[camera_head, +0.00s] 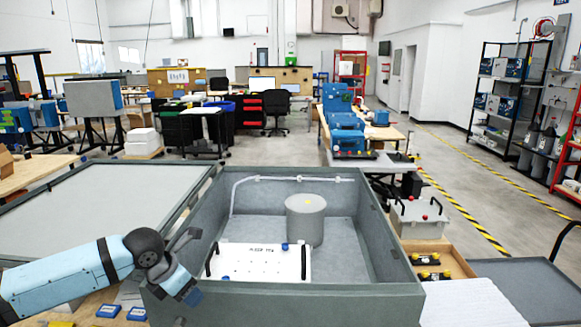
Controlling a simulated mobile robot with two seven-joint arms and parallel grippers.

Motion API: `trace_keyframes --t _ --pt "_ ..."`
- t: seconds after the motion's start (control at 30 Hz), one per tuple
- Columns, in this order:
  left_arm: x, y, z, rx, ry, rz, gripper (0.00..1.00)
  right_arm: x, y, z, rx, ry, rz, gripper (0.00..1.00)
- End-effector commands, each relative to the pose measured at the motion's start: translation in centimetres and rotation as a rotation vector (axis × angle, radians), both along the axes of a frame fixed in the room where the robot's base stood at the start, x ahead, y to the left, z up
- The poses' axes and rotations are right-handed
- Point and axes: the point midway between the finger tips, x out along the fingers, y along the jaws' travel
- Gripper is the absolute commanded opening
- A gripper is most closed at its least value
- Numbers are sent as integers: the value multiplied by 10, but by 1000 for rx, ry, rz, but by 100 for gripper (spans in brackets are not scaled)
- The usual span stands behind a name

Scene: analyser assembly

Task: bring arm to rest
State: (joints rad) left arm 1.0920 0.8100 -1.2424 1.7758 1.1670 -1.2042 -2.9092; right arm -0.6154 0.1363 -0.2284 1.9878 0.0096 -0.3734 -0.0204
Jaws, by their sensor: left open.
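My left arm is light blue with a dark wrist joint and comes in from the left. My left gripper (189,290) is open, tilted down over the near-left wall of a large grey open box (330,302). Nothing shows between its fingers. I cannot tell whether it touches the wall. Inside the box are a white panel (255,263) with black handles, a grey cylinder (306,220) and a white pipe (290,179) along the back wall. My right gripper is not in view.
A large grey lid-like panel (100,205) lies left of the box. Small blue parts (108,311) lie by my arm. A wooden tray (440,257) with yellow-and-black parts, a grey case (418,217) and a dark flat tray (530,285) are to the right.

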Motion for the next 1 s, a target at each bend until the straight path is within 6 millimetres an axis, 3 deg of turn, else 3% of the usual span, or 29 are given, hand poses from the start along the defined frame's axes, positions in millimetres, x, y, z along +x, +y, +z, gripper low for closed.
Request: trace_keyframes --t 0.03,0.37,0.6,0.8,1.0 --pt "-8 -15 -15 -40 18 34 53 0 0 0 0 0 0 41" --pt "-39 -82 -71 -360 114 402 53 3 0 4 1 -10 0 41" --pt "-82 -132 -117 -736 311 856 53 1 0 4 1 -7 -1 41" --pt "-119 -147 -150 -1053 530 1286 53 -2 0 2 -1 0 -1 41" --pt "-163 -134 -185 -1352 756 1732 53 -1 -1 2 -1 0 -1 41"
